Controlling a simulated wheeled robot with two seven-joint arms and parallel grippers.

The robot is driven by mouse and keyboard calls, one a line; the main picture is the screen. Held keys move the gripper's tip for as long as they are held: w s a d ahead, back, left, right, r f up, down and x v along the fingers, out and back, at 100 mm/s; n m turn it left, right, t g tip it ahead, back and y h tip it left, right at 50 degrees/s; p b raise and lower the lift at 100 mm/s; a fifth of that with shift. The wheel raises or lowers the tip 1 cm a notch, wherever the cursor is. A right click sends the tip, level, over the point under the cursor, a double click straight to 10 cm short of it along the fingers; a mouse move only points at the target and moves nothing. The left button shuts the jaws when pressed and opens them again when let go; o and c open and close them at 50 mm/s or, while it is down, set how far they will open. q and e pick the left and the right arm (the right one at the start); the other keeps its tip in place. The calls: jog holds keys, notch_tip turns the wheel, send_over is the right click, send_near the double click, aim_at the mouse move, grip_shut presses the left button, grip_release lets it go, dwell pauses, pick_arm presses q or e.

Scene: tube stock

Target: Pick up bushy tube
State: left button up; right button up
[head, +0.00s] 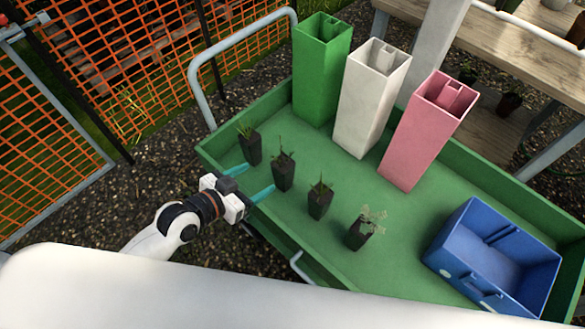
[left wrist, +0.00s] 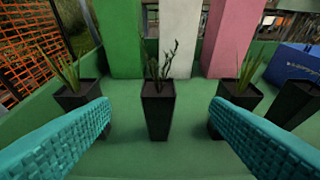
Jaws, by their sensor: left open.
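Several black tubes with plants stand upright in a row on the green tray (head: 411,225). The second tube from the left (head: 284,178) holds a dark, twiggy, branching plant; it is centred in the left wrist view (left wrist: 158,112). The far-right tube (head: 359,237) has a pale, leafy plant that looks the bushiest in the head view. My left gripper (head: 258,178) is open and empty, its teal fingers pointing at the second tube. In the left wrist view the fingertips lie to either side of this tube, apart from it. My right gripper is not in view.
Spiky-leaved tubes stand on both sides of the second one, at left (head: 250,149) and right (head: 319,202). Tall green (head: 320,75), white (head: 368,105) and pink (head: 425,135) square bins stand behind. A blue crate (head: 462,245) sits at right. The tray has raised walls.

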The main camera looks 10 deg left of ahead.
aim_at(282, 164)
pick_arm(q)
jog(key=shift+x, duration=5.65)
jog(key=shift+a, duration=0.1)
jog(key=c, duration=1.4)
jog(key=shift+c, duration=0.2)
